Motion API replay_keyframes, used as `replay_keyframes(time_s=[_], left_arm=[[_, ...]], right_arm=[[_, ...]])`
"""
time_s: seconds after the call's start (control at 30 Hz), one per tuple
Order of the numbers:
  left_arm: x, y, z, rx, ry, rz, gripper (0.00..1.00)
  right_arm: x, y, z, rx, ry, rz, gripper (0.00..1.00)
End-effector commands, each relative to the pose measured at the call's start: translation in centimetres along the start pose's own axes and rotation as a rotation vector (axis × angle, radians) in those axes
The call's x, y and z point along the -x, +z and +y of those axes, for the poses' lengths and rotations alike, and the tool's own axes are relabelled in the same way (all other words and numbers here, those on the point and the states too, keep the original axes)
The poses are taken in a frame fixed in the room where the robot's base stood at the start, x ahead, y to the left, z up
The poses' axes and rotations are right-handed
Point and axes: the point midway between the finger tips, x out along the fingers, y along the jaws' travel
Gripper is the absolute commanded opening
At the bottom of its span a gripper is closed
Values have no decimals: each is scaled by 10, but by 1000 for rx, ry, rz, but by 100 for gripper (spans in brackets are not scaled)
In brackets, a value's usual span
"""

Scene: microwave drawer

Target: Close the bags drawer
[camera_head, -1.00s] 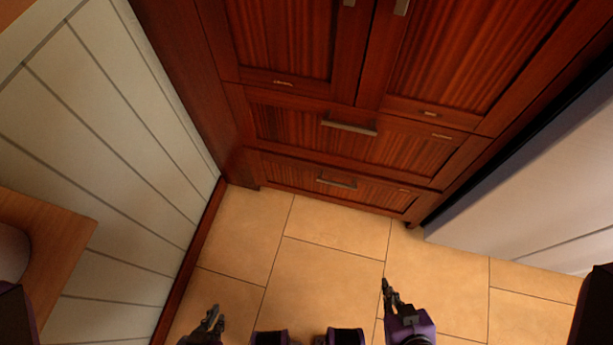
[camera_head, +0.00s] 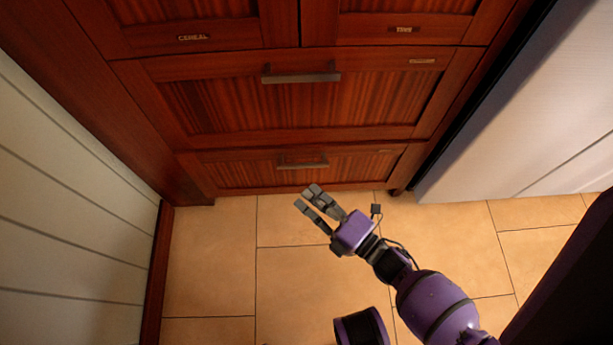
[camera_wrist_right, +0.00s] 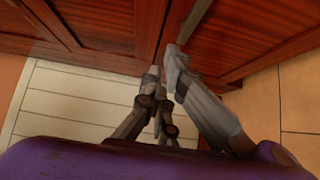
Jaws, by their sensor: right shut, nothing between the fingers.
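Two wooden drawers lie one above the other at the bottom of the cabinet in the head view: an upper drawer (camera_head: 290,105) and a lower drawer (camera_head: 300,172). Each has a grey bar handle. The small label (camera_head: 422,61) on the upper drawer is too small to read, so I cannot tell which is the bags drawer. Neither drawer clearly stands out from the cabinet. My right gripper (camera_head: 308,197) is shut and empty, just in front of the lower drawer's lower edge; contact is unclear. The right wrist view shows its fingers (camera_wrist_right: 166,70) near wood panels. My left gripper is out of view.
A white panelled wall (camera_head: 75,220) stands at the left and a white appliance (camera_head: 530,110) at the right. The tiled floor (camera_head: 215,260) is clear in front of the cabinet.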

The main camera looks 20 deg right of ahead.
Motion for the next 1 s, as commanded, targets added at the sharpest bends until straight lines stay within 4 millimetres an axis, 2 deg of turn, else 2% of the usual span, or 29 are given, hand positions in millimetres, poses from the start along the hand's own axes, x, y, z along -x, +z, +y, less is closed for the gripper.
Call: replay_keyframes(time_s=[0.4, 0.63, 1.0], left_arm=[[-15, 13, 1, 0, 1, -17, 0], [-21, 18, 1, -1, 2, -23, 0], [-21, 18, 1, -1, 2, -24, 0]], right_arm=[[-87, 1, -1, -4, 1, 0, 0], [-106, 23, -1, -4, -1, 0, 0], [-110, 28, 0, -6, -1, -2, 0]])
